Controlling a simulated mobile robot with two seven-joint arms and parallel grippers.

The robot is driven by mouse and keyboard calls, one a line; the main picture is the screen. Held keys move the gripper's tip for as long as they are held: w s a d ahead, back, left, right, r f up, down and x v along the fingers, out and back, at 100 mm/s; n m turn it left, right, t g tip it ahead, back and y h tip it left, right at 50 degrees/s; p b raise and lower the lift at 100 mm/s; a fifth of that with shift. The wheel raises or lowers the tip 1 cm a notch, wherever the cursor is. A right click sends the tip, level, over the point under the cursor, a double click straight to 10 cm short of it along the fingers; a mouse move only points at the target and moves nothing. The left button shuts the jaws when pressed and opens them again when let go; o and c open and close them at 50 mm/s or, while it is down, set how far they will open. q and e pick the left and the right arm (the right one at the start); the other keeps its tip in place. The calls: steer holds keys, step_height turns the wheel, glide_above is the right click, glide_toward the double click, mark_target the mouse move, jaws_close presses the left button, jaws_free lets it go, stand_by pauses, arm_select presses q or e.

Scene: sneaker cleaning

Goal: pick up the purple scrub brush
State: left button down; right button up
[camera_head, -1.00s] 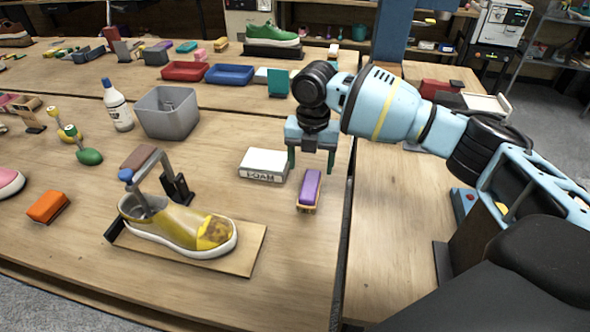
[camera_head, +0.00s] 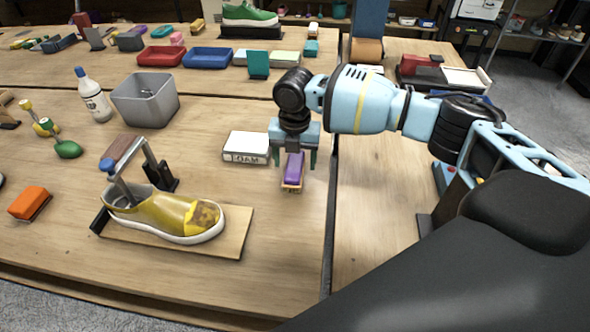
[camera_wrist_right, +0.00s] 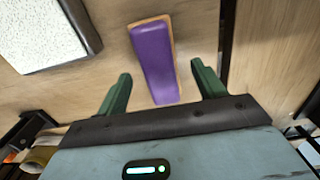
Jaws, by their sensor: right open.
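The purple scrub brush (camera_head: 293,169) lies on the wooden bench near its right edge, purple side up with a tan rim. My right gripper (camera_head: 293,160) is open above and just behind the brush, its green fingers pointing down on either side. In the right wrist view the brush (camera_wrist_right: 155,58) lies ahead and between the two open fingers (camera_wrist_right: 158,88), with a gap on both sides. No contact shows. My left gripper is not in view.
The bench's right edge runs close by the brush.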

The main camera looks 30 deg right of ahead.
step_height(320, 180, down, 2)
steer(key=c, duration=1.1)
steer(key=shift+r, duration=0.1)
steer(key=shift+r, duration=0.8)
steer(key=shift+s+a+r, duration=0.1)
steer(key=shift+a+r, duration=0.1)
steer(key=shift+r, duration=0.75)
steer(key=s+a+r, duration=0.1)
steer(key=s+a, duration=0.8)
steer(key=a, duration=0.3)
steer(key=shift+s+a+r, duration=0.2)
